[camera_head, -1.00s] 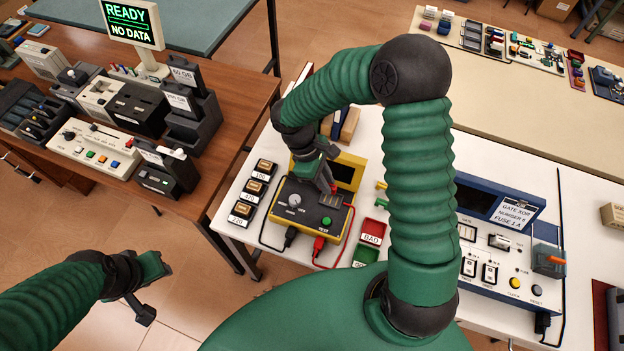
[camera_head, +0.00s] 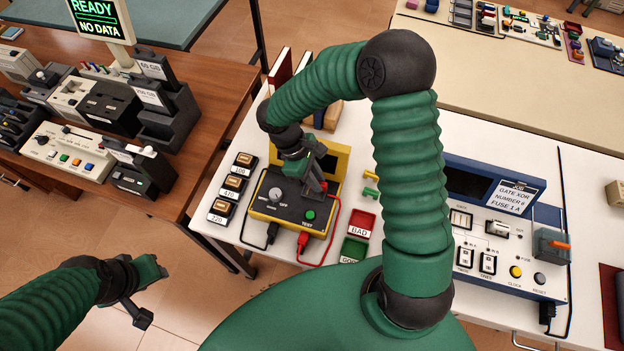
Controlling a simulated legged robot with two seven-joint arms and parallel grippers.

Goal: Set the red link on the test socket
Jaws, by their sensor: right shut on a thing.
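The yellow-and-black tester (camera_head: 290,207) stands on the white table, with a knob, a green button and a TEST label. My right gripper (camera_head: 322,188) points down over the right part of its top, near the tester's display. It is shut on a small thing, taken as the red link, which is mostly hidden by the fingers. The test socket is hidden under or behind this gripper, so I cannot tell whether the link touches it. My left gripper (camera_head: 148,292) is open and empty, at the lower left above the floor.
Red BAD (camera_head: 361,222) and green GOOD (camera_head: 352,250) trays are right of the tester. Small green and yellow pieces (camera_head: 370,185) lie above them. Labelled blocks (camera_head: 233,185) stand left. A plug and red cable (camera_head: 303,241) are at the front. A gate panel (camera_head: 500,250) stands right.

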